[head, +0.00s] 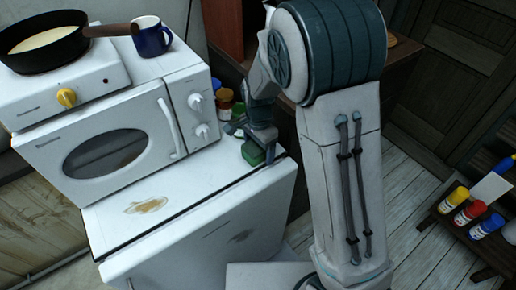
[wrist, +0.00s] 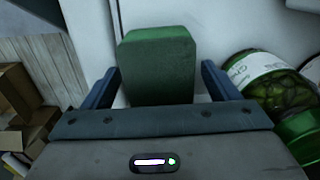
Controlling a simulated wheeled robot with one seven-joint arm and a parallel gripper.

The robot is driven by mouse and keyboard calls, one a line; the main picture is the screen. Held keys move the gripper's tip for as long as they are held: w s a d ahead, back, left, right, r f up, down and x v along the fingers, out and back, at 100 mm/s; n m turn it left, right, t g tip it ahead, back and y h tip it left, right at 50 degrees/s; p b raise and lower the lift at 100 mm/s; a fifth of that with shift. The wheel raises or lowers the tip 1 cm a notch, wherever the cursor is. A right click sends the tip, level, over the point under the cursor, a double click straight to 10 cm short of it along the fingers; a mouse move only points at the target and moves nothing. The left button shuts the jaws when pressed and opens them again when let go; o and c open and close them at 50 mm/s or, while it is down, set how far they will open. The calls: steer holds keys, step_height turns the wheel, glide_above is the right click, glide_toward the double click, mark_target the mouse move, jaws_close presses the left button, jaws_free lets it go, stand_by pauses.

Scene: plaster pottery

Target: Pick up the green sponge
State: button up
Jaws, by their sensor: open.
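The green sponge (head: 253,153) lies on the white top near the right corner of the white appliance, beside the microwave. It also shows in the wrist view (wrist: 159,62) as a green block between and beyond my two fingers. My gripper (head: 262,140) is over the sponge in the head view, and part of the sponge is hidden by it there. In the wrist view my gripper (wrist: 160,88) is open, with one finger on each side of the sponge and a gap visible on both sides.
Jars (wrist: 265,82) stand close to the right finger. The microwave (head: 115,140) stands left of the gripper, with a hot plate, a pan (head: 45,40) and a blue mug (head: 152,36) on top. Paint bottles (head: 470,212) are at far right.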

steer(key=c, duration=0.9)
steer(key=shift+r, duration=0.5)
steer(key=r, duration=0.2)
steer(key=d+r, duration=0.1)
steer(key=shift+s+r, duration=0.1)
steer(key=shift+r, duration=0.25)
steer(key=s+d+r+b, duration=0.1)
steer(key=s+d+r, duration=0.1)
steer(key=d+r, duration=0.4)
steer(key=d, duration=0.4)
steer(key=shift+s+d+r, duration=0.15)
steer(key=shift+d+r, duration=0.05)
